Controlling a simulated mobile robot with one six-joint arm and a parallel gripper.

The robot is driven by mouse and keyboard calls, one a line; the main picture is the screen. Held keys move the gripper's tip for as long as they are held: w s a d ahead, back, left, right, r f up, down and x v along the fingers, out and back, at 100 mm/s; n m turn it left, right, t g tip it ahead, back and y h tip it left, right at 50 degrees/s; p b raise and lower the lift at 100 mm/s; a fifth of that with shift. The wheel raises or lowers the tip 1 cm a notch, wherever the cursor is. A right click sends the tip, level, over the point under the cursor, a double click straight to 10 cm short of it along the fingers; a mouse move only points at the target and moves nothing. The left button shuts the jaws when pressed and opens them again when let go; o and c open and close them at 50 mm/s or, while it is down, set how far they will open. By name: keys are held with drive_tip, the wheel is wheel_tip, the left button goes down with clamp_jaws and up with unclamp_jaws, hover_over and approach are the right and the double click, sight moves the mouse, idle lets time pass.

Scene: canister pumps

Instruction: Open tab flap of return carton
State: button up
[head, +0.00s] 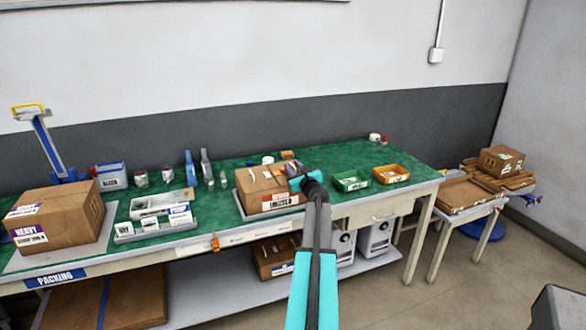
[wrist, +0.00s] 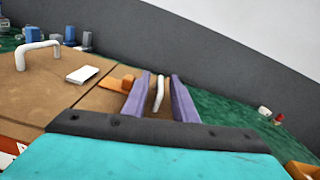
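A brown carton (head: 265,195) with a red and white label on its front stands near the middle of the green bench. My gripper (head: 299,181) is at its right end, hiding part of it. In the wrist view, the carton's top (wrist: 40,95) carries a white arched handle (wrist: 38,46) and a small white piece (wrist: 82,74) beside a seam. An orange piece (wrist: 117,84) lies right of the seam. My purple fingers (wrist: 157,98) are apart, on either side of a thin white upright handle (wrist: 158,93). A gap shows beside it. Its base is hidden.
A larger HEAVY carton (head: 60,217) and a white tray (head: 160,203) stand left on the bench (head: 230,170). A green bin (head: 350,185) and an orange bin (head: 391,175) stand right of the carton. Bottles stand behind; open wall lies above.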

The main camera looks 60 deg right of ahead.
clamp_jaws()
idle(1.3)
drive_tip(key=shift+a, duration=0.3)
drive_tip(key=shift+d+r, duration=0.1)
drive_tip(key=shift+d, duration=0.2)
